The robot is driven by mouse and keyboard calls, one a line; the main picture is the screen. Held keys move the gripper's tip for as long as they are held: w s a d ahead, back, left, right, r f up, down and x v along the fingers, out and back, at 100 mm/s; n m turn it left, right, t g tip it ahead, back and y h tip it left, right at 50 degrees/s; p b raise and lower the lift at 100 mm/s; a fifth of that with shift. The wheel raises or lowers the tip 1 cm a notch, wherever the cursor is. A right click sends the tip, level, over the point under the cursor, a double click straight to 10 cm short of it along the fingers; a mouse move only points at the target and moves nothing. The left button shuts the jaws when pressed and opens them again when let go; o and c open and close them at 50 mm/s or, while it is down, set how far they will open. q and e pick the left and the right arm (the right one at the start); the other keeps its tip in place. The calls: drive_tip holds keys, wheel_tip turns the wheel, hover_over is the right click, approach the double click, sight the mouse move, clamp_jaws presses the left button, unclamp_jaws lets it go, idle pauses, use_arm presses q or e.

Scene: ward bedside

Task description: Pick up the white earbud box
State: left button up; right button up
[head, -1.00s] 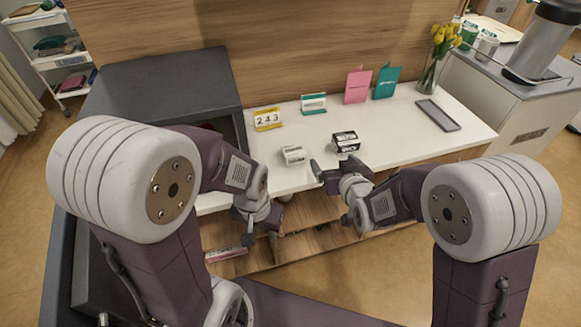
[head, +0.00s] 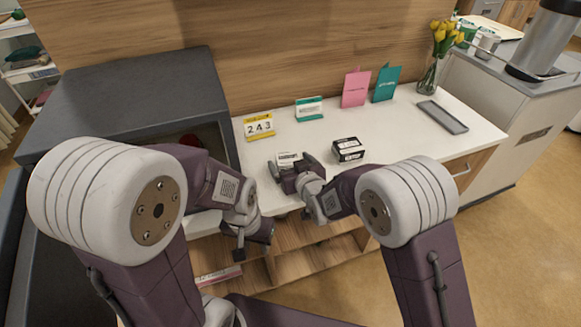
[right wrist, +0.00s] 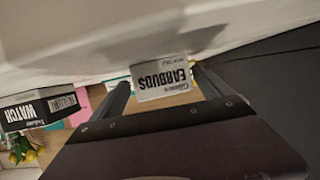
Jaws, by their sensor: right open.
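The white earbud box (head: 286,158) lies on the white counter, partly hidden by my right gripper in the head view. In the right wrist view the earbud box (right wrist: 163,78) shows its "EARBUDS" label upside down, between the two finger tips. My right gripper (head: 292,166) is open, with a finger on either side of the box's near end; I cannot tell whether they touch it. In the right wrist view the open fingers (right wrist: 163,90) reach up around the box. My left gripper (head: 252,242) hangs low before the counter's front edge, away from the box; its jaw state is unclear.
A black-and-white watch box (head: 348,150) stands just right of my right gripper. Behind are a yellow number sign (head: 259,126), a small green-and-white card (head: 309,109), pink (head: 356,88) and teal (head: 386,83) cards. A grey tray (head: 442,117) and tulip vase (head: 430,77) stand right.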

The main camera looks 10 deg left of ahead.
sight(287, 154)
drive_tip(key=x, duration=0.2)
drive_tip(key=shift+w+a+f, duration=0.2)
drive_tip(key=shift+w, duration=0.05)
drive_tip(key=shift+r, duration=0.1)
drive_tip(key=shift+c, duration=0.9)
drive_tip(key=c, duration=1.3)
wheel_tip(287, 154, up, 5)
drive_tip(key=shift+f+p, duration=0.2)
drive_tip(key=shift+p, duration=0.5)
drive_tip(key=s+d+r+p, duration=0.1)
drive_tip(key=s+d+r, duration=0.5)
drive_tip(key=d, duration=0.3)
drive_tip(key=shift+s+d+r+p, duration=0.2)
drive_tip(key=shift+s+d+p, duration=0.1)
drive_tip(key=shift+s, duration=0.2)
